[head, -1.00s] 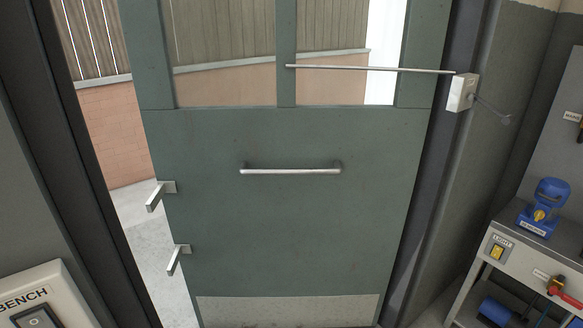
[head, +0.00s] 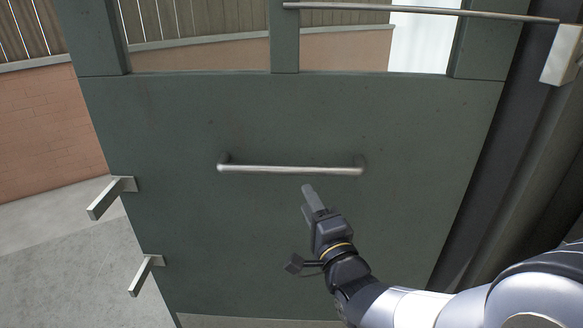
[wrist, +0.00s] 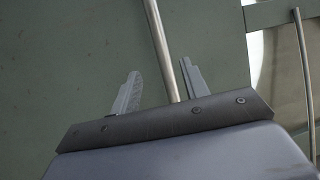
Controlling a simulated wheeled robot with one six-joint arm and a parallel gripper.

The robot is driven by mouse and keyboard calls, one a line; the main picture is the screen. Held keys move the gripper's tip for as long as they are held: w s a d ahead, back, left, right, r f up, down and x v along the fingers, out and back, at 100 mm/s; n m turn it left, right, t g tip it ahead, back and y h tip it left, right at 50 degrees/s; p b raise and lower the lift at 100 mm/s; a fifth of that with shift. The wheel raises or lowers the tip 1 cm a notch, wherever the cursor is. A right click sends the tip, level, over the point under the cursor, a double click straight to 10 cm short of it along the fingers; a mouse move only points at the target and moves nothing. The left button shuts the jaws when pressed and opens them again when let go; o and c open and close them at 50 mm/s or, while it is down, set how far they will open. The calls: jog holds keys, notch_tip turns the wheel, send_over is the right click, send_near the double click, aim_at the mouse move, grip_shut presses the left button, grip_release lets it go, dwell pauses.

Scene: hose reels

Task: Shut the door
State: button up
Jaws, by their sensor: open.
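The green door (head: 180,230) stands ajar in the head view, with a gap to the outside along its left edge. A horizontal silver bar handle (head: 290,169) crosses its middle. Two lever handles, an upper one (head: 110,197) and a lower one (head: 145,274), stick out at its left edge. My gripper (head: 310,192) is just below the bar in the head view. In the wrist view, my open gripper (wrist: 160,90) has its fingers on either side of the bar handle (wrist: 160,45). Whether they touch it, I cannot tell.
A thin metal rod (head: 420,11) runs across the door's window to a pale box (head: 563,55) on the right frame. Outside are a brick wall (head: 45,135) and grey paving (head: 50,265). The dark door frame (head: 520,140) stands close on the right.

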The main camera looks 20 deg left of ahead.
aim_at(293, 174)
jog(key=p+x, duration=0.1)
jog(key=x, duration=0.9)
jog(key=shift+w+a+r+p, duration=0.15)
jog(key=shift+a+r+p, duration=0.1)
jog(key=shift+p, duration=0.15)
jog(key=shift+c, duration=0.3)
jog(key=shift+f, duration=0.1)
grip_shut()
